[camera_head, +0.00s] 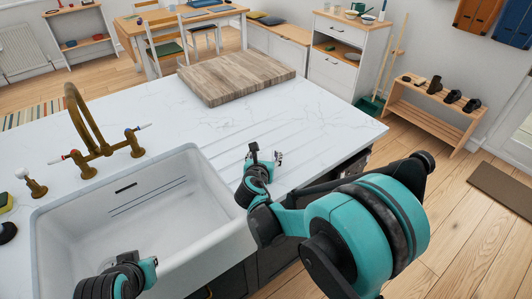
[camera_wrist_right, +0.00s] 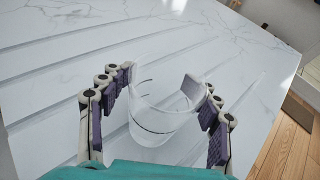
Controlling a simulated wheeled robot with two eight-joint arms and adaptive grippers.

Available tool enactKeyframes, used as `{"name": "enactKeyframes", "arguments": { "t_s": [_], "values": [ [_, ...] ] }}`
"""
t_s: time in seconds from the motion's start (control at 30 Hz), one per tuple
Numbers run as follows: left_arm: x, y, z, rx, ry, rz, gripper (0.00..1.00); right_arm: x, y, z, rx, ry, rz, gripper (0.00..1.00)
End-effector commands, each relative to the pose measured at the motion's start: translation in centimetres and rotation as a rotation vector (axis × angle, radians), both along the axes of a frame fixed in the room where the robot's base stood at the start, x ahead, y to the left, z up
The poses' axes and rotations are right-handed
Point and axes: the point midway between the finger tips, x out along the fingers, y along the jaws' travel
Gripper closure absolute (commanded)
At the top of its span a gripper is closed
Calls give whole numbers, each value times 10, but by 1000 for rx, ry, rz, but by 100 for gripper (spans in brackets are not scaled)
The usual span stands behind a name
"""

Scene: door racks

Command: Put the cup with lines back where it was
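The cup with lines (camera_wrist_right: 160,120) is clear, with thin dark lines on its wall. It shows in the right wrist view, between the two fingers of my right gripper (camera_wrist_right: 165,98). The finger pads lie against opposite sides of the cup, so the gripper looks shut on it. In the head view my right gripper (camera_head: 266,158) is over the grooved white counter, right of the sink; the cup cannot be made out there. I cannot tell whether its base touches the counter. My left arm shows at the bottom left over the sink, its fingers not discernible.
The white sink (camera_head: 50,225) with a brass tap (camera_head: 92,140) is at the left. A wooden board (camera_head: 235,78) lies at the counter's far side. The marble counter (camera_head: 325,112) is clear around the right gripper. A shoe rack (camera_head: 435,112) stands beyond it.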

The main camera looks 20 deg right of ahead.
Motion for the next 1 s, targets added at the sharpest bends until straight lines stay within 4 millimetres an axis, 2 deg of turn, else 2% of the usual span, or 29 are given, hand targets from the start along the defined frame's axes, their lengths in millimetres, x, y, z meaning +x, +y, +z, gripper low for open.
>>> {"name": "enactKeyframes", "arguments": {
  "t_s": [0.3,0.53,0.67,0.77,0.87,0.9,1.0],
  "values": [
    [0,0,25,0,0,0,100,-60,29,28,-1,1,5,39],
    [0,0,33,0,0,0,100,-87,42,38,-1,0,4,39],
    [0,0,33,0,0,0,100,-97,37,40,82,-10,-37,39],
    [0,0,33,0,0,0,100,-113,21,38,325,-41,-157,39],
    [0,0,33,0,0,0,100,-142,2,35,716,-102,-380,39],
    [0,0,33,0,0,0,100,-156,-4,34,894,-134,-494,39],
    [0,0,33,0,0,0,100,-194,-11,30,1323,-227,-805,39]
  ]
}}
